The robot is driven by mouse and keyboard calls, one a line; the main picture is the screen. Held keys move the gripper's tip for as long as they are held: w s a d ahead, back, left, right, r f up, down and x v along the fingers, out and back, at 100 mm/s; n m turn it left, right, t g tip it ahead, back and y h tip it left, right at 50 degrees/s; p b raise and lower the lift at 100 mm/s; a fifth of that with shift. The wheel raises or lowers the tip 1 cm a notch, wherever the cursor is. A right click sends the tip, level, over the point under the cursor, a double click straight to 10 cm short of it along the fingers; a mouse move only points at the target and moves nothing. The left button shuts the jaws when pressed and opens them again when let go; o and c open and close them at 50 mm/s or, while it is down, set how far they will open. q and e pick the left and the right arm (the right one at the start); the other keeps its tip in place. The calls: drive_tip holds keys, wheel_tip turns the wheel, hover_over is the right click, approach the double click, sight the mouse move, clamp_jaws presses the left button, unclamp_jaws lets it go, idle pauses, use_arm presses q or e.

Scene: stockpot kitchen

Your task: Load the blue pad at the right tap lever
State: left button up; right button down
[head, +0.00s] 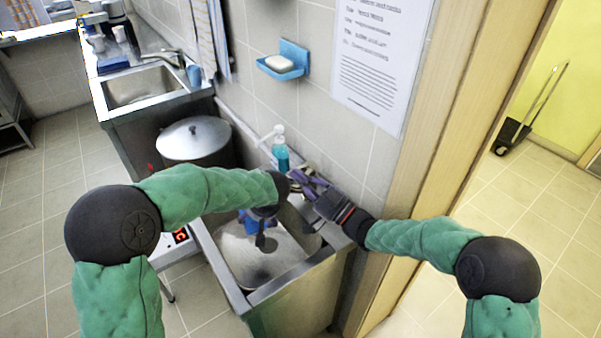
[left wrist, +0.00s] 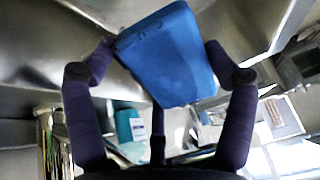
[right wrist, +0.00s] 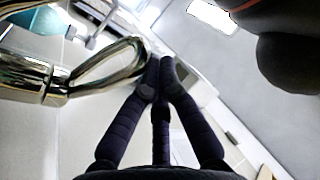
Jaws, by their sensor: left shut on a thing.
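The blue pad (left wrist: 170,55) is a thick block held between the fingers of my left gripper (left wrist: 165,65) in the left wrist view. In the head view my left gripper (head: 258,222) holds the pad (head: 247,222) over the near sink (head: 268,262). My right gripper (right wrist: 158,72) has its fingertips together in the right wrist view, beside the loop-shaped chrome tap lever (right wrist: 105,68). The lever's end lies at the fingertips; I cannot tell whether they touch. In the head view my right gripper (head: 310,187) is at the back of the sink and largely hides the tap.
A soap bottle (head: 280,149) stands behind the sink, near both grippers. A soap dish (head: 283,62) and a paper notice (head: 382,62) are on the tiled wall. A lidded stockpot (head: 195,140) stands to the left. A wooden door frame (head: 455,110) rises at the right.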

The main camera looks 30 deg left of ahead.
drive_tip(key=v, duration=0.9)
drive_tip(key=c, duration=1.8)
unclamp_jaws()
drive_tip(key=shift+d+f, duration=0.1)
drive_tip(key=shift+d, duration=0.25)
drive_tip(key=o, duration=0.4)
drive_tip(key=shift+o, duration=0.6)
drive_tip(key=shift+a+r+h, duration=0.35)
drive_tip(key=shift+a+h, duration=0.45)
drive_tip(key=shift+h, duration=0.1)
drive_tip(key=w+a+h, duration=0.2)
drive_tip(key=w+a, duration=0.1)
drive_tip(key=a, duration=0.9)
drive_tip(key=shift+a+r, duration=0.2)
drive_tip(key=shift+a, duration=0.15)
